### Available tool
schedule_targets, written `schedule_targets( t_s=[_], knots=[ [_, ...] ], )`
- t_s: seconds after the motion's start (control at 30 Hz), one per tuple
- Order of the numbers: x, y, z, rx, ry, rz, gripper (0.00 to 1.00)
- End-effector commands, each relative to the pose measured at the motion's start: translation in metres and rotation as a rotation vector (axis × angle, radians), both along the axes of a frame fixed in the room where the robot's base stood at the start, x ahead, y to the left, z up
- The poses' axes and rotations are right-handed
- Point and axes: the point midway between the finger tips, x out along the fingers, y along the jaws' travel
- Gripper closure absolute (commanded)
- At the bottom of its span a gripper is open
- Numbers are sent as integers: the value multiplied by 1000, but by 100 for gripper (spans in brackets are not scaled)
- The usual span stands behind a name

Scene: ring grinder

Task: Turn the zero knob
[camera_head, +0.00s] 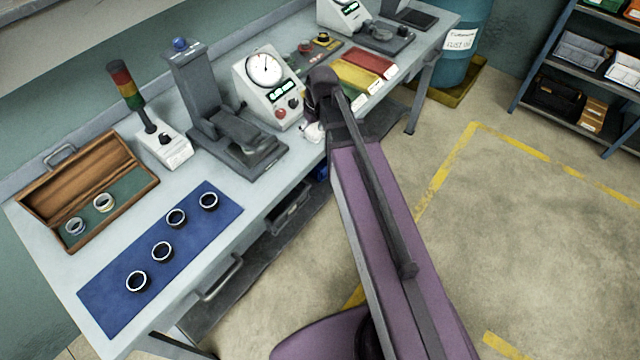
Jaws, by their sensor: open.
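The gauge unit (250,86) stands on the bench at the upper middle, with a round white dial (264,69) and a lit display. Its lower front has a red knob (281,114) and a dark knob (293,103). I cannot read which is labelled zero. My gripper (314,131) is just right of and in front of these knobs, mostly hidden by my own arm. What shows of it is small; it is open, with nothing visible held. I cannot tell whether it touches the unit.
A grey press-like device (188,85) and a signal tower (127,86) stand left of the gauge. A blue mat (125,282) carries several dark rings; a wooden case (40,193) holds two more. Red, yellow and green trays (369,62) lie to the right.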

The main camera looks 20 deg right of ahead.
Motion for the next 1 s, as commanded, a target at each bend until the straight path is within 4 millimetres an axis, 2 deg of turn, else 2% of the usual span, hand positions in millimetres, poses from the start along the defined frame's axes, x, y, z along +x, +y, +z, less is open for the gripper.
schedule_targets(
  t_s=[0.03,0.3,0.8,1.0],
  knots=[
    [-8,1,-8,-5,8,-10,26],
    [-40,4,-29,-31,53,-77,26],
    [-98,8,-67,-89,126,-206,26],
    [-115,9,-77,-110,146,-250,26]
  ],
)
